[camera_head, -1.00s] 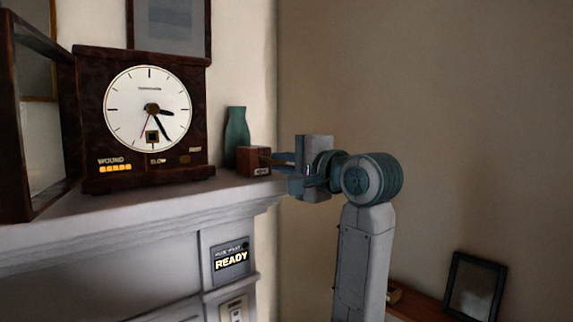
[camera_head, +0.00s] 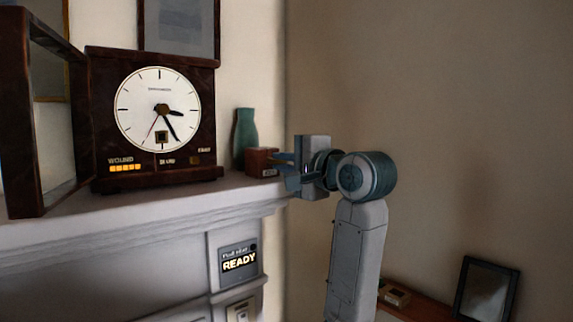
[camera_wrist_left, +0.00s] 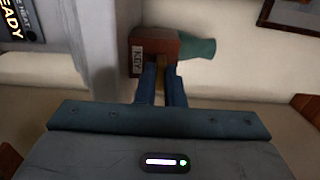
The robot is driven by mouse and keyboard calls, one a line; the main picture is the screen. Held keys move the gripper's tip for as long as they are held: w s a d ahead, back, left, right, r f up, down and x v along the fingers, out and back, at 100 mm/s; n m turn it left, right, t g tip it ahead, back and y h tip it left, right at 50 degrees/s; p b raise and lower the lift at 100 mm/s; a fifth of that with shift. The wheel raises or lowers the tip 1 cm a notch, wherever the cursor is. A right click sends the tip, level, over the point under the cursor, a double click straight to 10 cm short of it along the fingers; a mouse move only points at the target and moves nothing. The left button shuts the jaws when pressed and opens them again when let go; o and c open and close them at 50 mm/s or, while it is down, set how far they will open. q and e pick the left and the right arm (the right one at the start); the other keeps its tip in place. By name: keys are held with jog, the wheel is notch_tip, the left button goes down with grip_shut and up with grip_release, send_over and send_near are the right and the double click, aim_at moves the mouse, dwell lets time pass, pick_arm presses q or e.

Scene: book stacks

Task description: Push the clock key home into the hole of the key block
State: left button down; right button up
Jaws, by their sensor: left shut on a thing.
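The brown wooden key block (camera_head: 262,162) stands at the right end of the mantel shelf. In the left wrist view, the key block (camera_wrist_left: 155,44) shows its KEY label. My left gripper (camera_head: 283,160) is right up against the block's right side, its blue fingers pointing at it. In the left wrist view, the fingers (camera_wrist_left: 163,70) reach the block's near face. They are shut on the clock key (camera_wrist_left: 160,78), a thin brownish strip between them. The key's tip and the hole are hidden, so I cannot tell how deep it sits. My right gripper is not in view.
A green vase (camera_head: 245,138) stands just behind the block. A dark clock (camera_head: 190,85) with its door open (camera_head: 20,110) stands left on the mantel (camera_head: 130,215). A panel reading READY (camera_head: 239,262) is below. Free space lies right of the mantel.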

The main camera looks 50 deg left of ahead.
pick_arm(q)
jog(key=shift+a, duration=0.15)
jog(key=c, duration=1.5)
grip_release()
jog(key=shift+o, duration=0.2)
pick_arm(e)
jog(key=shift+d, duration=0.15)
